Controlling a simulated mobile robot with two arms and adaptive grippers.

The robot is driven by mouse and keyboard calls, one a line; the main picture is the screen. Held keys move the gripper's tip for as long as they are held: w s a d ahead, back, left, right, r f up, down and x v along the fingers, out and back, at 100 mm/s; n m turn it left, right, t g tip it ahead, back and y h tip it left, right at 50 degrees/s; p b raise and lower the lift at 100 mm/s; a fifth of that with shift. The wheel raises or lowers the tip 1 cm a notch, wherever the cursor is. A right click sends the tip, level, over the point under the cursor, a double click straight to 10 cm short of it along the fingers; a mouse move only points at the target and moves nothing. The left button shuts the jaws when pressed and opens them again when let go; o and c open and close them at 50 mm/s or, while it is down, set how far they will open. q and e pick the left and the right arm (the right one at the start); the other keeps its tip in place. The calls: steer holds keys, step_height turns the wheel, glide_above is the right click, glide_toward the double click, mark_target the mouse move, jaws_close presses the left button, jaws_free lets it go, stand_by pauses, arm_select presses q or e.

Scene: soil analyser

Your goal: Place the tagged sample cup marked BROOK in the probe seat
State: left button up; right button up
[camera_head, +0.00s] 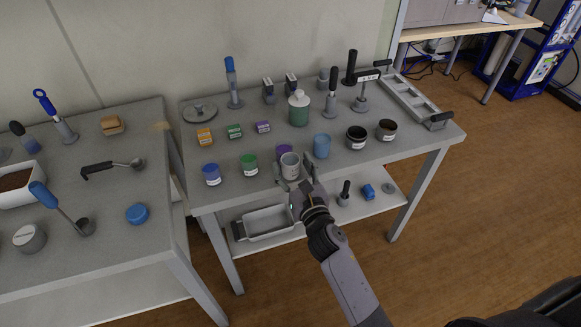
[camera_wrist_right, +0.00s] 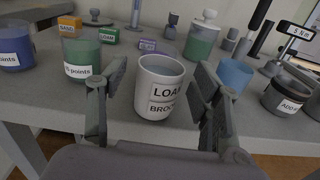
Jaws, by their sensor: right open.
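The sample cup marked BROOK (camera_head: 290,165) is white and stands upright near the front edge of the right table. In the right wrist view, the cup (camera_wrist_right: 159,88) shows a label reading LOAM above BROOK. My right gripper (camera_head: 294,178) is open at the front of the cup. Its two fingers stand on either side of the cup in the right wrist view, with visible gaps; the cup is not gripped. I cannot tell which part is the probe seat. My left gripper is not in view.
Close by stand a green cup (camera_head: 249,166), a blue cup (camera_head: 322,146), and a dark labelled jar (camera_head: 356,138). A purple item is partly hidden behind the BROOK cup. A green bottle (camera_head: 299,110) and upright tools stand behind. A lower shelf holds a tray (camera_head: 268,224).

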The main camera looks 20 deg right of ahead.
mark_target(293, 168)
steer(key=w, duration=0.3)
steer(key=shift+f, duration=0.1)
steer(key=shift+s, duration=0.1)
steer(key=shift+c, duration=0.4)
jaws_close()
stand_by(0.4)
